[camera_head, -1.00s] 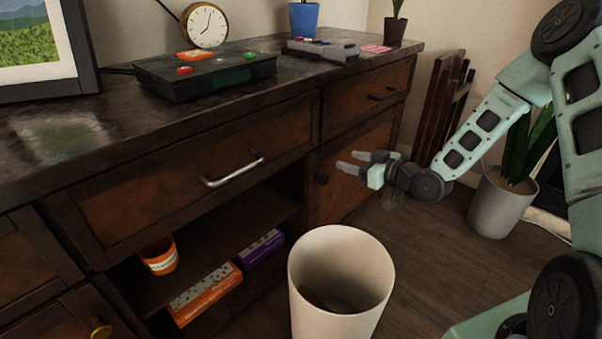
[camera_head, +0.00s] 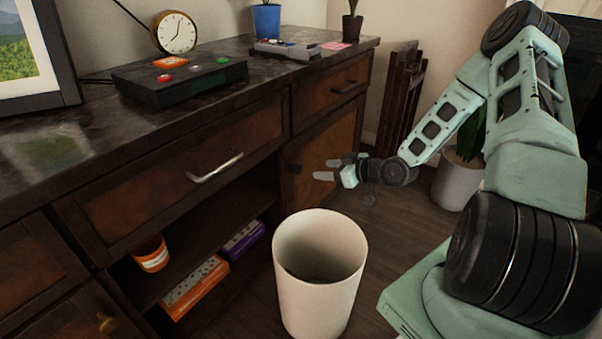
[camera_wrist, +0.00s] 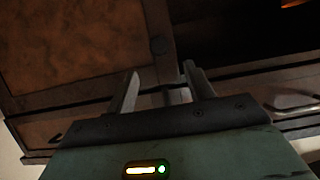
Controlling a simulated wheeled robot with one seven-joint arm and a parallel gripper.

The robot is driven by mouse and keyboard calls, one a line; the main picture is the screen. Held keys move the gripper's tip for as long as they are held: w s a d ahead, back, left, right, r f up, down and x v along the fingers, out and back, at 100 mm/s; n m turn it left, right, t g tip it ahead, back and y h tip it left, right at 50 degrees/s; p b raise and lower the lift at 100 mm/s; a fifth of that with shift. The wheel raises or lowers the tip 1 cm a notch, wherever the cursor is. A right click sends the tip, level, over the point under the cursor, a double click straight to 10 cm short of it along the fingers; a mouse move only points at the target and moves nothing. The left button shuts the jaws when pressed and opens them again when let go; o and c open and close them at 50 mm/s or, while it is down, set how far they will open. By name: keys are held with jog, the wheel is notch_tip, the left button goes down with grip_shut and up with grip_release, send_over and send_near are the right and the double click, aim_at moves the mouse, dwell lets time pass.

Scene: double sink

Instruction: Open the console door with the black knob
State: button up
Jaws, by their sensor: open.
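The console door (camera_head: 328,135) is a brown framed panel at the right end of the dark console, and it looks shut. Its small black knob (camera_head: 294,168) sits on the door's left side. My gripper (camera_head: 325,169) is open and empty, just right of the knob in the head view, at about its height and apart from it. In the wrist view the door panel (camera_wrist: 75,50) fills the upper left. The dark round knob (camera_wrist: 158,46) shows there beyond the gap between the two fingers of my gripper (camera_wrist: 160,76), not between them.
A white bin (camera_head: 320,275) stands on the floor in front of the console, below and left of my gripper. A drawer with a dark handle (camera_head: 348,88) is above the door. Open shelves lie left of it. A potted plant (camera_head: 458,180) and folded wooden furniture (camera_head: 400,100) stand right.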

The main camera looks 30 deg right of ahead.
aim_at(300, 168)
jog(key=b+x, duration=0.2)
jog(key=x, duration=0.8)
jog(key=shift+f+b, duration=0.1)
jog(key=shift+b, duration=0.25)
